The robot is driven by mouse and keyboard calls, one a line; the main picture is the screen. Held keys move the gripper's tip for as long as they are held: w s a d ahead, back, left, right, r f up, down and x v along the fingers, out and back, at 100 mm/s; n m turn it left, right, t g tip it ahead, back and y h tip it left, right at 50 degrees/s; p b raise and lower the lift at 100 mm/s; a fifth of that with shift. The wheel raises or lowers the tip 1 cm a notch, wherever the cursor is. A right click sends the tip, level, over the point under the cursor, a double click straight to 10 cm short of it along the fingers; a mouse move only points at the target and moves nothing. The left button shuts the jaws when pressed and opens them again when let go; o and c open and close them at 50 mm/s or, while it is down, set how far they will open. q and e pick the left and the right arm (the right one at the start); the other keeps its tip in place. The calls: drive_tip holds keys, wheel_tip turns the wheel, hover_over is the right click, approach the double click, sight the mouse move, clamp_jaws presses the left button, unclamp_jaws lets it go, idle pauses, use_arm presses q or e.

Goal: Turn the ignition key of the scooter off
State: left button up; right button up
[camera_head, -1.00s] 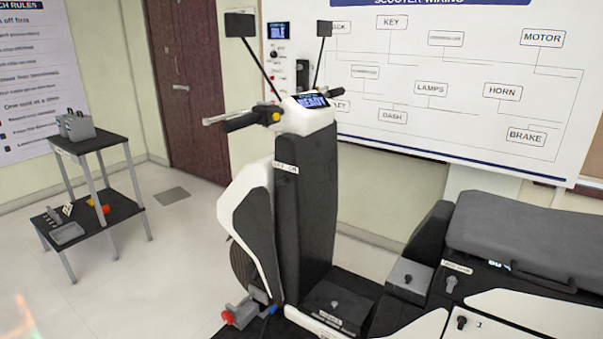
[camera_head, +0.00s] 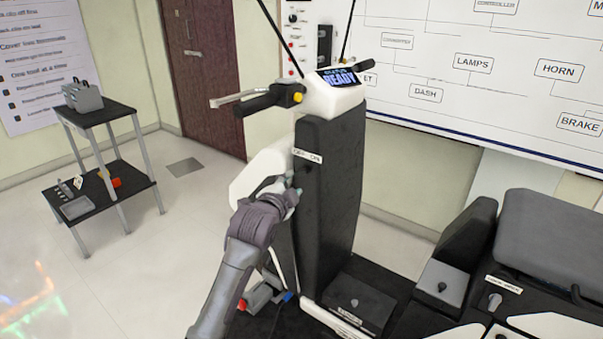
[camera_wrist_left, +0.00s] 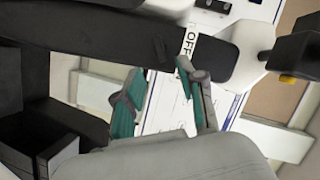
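The scooter's dark front column (camera_head: 335,200) carries a white OFF/ON label (camera_head: 308,156). A small dark part that may be the ignition key shows just below the label, but it is too small to tell its angle. My left gripper (camera_head: 290,188) is beside the column, just below and left of the label. In the left wrist view its teal fingers (camera_wrist_left: 158,92) stand apart with nothing seen between them, and the OFF label (camera_wrist_left: 190,42) is just above the right finger. The dash display (camera_head: 338,78) reads READY. My right gripper is not in view.
The handlebar grip (camera_head: 262,101) and mirror stems are above my left gripper. The white front shield (camera_head: 258,170) is close behind it. The scooter's seat (camera_head: 555,235) is at the right. A two-tier cart (camera_head: 105,113) stands at the left, with open floor between.

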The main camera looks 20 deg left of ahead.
sight(301, 173)
use_arm(q)
drive_tip(key=w, duration=0.2)
drive_tip(key=w+f, duration=0.1)
drive_tip(key=w, duration=0.5)
drive_tip(key=shift+w+f, duration=0.15)
drive_tip(key=shift+f, duration=0.25)
drive_tip(key=shift+c, duration=0.2)
clamp_jaws()
